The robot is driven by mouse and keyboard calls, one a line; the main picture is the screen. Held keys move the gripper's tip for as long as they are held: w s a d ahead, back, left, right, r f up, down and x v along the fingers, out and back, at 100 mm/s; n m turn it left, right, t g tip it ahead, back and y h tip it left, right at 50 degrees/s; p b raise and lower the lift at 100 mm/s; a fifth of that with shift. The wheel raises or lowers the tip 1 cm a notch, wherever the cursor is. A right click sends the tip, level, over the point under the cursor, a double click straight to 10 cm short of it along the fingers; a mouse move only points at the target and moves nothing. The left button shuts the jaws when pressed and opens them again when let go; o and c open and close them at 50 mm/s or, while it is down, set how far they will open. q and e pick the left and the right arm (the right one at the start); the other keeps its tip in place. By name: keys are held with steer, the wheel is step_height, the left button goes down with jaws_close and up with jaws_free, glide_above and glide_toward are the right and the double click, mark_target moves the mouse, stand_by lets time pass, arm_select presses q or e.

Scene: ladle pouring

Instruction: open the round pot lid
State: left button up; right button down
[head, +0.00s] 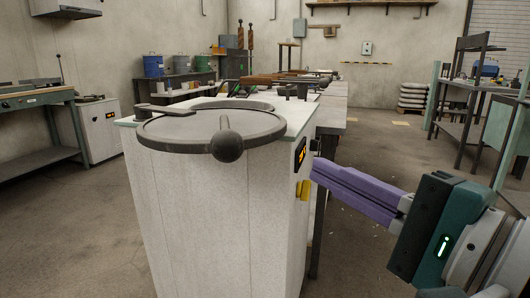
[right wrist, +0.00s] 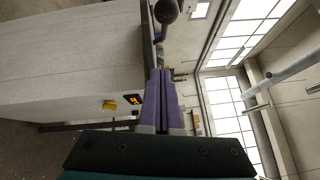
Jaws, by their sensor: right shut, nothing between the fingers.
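The round pot lid (head: 185,130) is a flat grey disc with a dark rim, lying on top of a white cabinet. A dark ball knob (head: 228,146) on a short stem stands at its near edge. The knob also shows at the top of the right wrist view (right wrist: 166,11). My right gripper (head: 318,172) has purple fingers, shut and empty. It is to the right of the cabinet, lower than the lid and apart from the knob. Its fingers also show in the right wrist view (right wrist: 161,75). My left gripper is not in view.
The white cabinet (head: 205,215) has a display (head: 300,152) and a yellow part (head: 302,189) on its right side, close to my right fingertips. A workbench with tools stands behind. A green-legged bench (head: 40,98) is at the left.

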steer(key=w+a+p, duration=0.2)
steer(key=w+a, duration=0.1)
steer(key=a, duration=0.3)
steer(key=shift+a+r, duration=0.4)
steer(key=shift+r, duration=0.05)
